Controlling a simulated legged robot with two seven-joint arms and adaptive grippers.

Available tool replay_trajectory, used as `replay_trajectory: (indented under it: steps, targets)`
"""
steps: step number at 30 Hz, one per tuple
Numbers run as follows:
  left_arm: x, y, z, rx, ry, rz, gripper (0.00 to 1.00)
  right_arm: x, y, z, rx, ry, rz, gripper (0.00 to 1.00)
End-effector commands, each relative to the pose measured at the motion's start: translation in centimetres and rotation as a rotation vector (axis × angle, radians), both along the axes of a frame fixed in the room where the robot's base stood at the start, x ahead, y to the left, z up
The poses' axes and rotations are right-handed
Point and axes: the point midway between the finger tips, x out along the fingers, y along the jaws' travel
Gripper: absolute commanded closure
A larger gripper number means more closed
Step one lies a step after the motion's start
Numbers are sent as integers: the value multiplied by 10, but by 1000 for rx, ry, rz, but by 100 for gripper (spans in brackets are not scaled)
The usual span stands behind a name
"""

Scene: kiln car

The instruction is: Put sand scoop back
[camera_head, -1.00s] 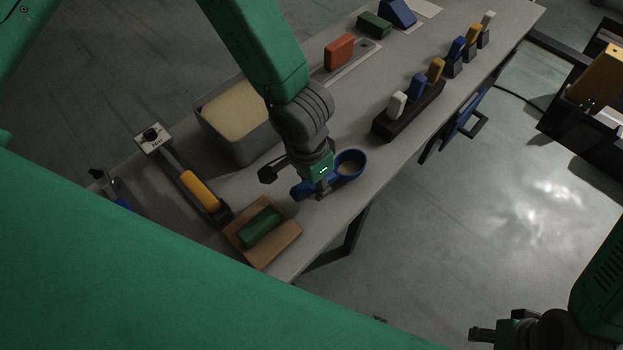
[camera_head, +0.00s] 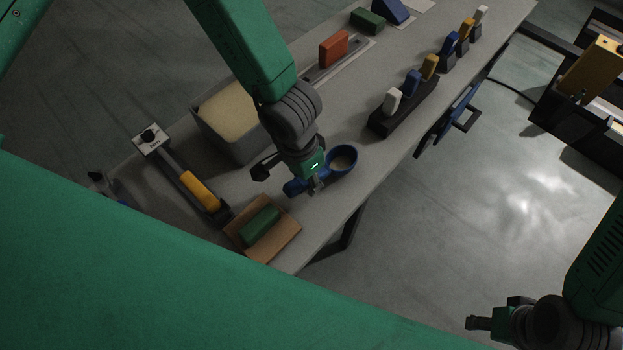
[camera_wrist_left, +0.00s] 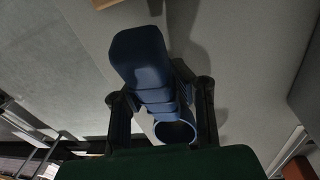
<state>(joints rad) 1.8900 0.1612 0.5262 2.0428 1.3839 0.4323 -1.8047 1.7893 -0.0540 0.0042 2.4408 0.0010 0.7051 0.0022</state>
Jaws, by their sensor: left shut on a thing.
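The blue sand scoop (camera_head: 342,158) has a round cup and a thick handle. My left gripper (camera_head: 312,184) is shut on the scoop's handle, with the cup out to the right and the handle end to the left. In the left wrist view the scoop's handle (camera_wrist_left: 142,58) lies between the two fingers of my left gripper (camera_wrist_left: 160,104), with the cup partly hidden below. The scoop is over the table near its front edge; I cannot tell whether it touches the top. My right gripper (camera_head: 478,323) is at the lower right, away from the table.
A grey bin of sand (camera_head: 222,137) stands left of my left wrist. A wooden board (camera_head: 283,243) with a green block (camera_head: 260,228) lies near the table's corner. A yellow-handled tool (camera_head: 199,190) and a dark block rack (camera_head: 404,112) are also on the table (camera_head: 330,212).

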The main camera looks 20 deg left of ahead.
Motion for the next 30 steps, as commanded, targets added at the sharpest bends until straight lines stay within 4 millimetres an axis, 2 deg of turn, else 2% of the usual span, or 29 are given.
replay_trajectory:
  steps: [14,30]
  targets:
    - [-1,-5,-2,6,0,-1,100,0,0,-1,1,0,1,60]
    - [0,-1,-9,3,1,1,100,0,0,-2,1,0,1,60]
